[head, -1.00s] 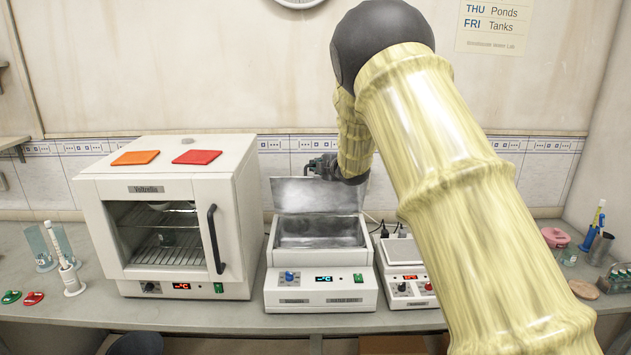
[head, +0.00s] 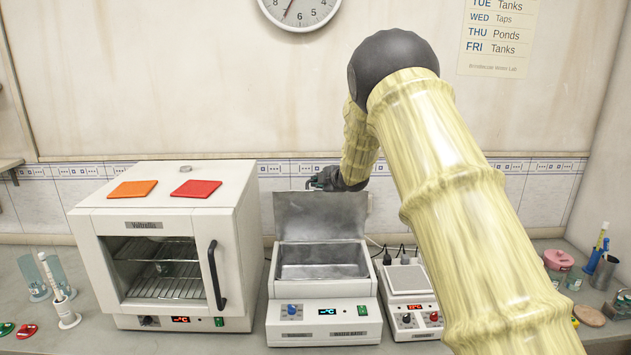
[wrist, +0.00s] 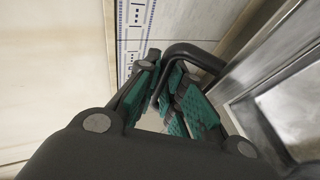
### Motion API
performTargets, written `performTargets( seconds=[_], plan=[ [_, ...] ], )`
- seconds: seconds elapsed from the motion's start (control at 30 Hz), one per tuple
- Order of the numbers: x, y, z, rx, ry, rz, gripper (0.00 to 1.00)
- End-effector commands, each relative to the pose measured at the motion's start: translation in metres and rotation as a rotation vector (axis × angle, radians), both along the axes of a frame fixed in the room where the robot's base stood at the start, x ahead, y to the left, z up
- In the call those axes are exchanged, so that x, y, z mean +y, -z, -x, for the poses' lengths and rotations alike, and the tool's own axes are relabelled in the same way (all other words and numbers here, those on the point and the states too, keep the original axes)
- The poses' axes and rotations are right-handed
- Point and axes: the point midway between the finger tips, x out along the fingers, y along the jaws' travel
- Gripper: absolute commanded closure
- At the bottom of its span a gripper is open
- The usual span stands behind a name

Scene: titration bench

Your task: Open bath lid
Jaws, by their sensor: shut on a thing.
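The water bath (head: 324,318) is a white box with a blue knob and a lit display, standing between the oven and a smaller white device. Its grey metal lid (head: 318,216) stands raised, nearly upright, along the back edge. The steel basin (head: 322,262) below is exposed and looks empty. My gripper (head: 326,180) is at the top edge of the lid. In the wrist view, its green-padded fingers (wrist: 178,98) are closed around the dark bar handle (wrist: 194,54) of the lid. The exact finger contact is partly hidden by the gripper itself.
A white oven (head: 165,245) stands left of the bath, with orange and red pads on top. A small white device (head: 408,290) with a red display stands close on the right. The tiled wall (head: 285,182) is close behind the lid.

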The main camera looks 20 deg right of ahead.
Motion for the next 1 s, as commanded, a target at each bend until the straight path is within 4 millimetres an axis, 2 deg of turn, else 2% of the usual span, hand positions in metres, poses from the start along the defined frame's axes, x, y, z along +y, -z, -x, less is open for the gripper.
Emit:
performTargets(
  seconds=[0.37, 0.4, 0.43, 0.77, 1.0],
  plan=[
    [0.0, 0.0, 0.0, 0.002, 0.0, 0.0, 1.0],
    [0.0, 0.0, 0.0, 0.002, 0.0, 0.0, 0.85],
    [0.0, 0.001, 0.0, 0.002, 0.0, 0.0, 0.81],
    [0.0, 0.0, 0.001, 0.002, 0.0, 0.0, 0.81],
    [-0.001, -0.01, 0.021, 0.002, -0.001, 0.001, 0.81]
  ],
)
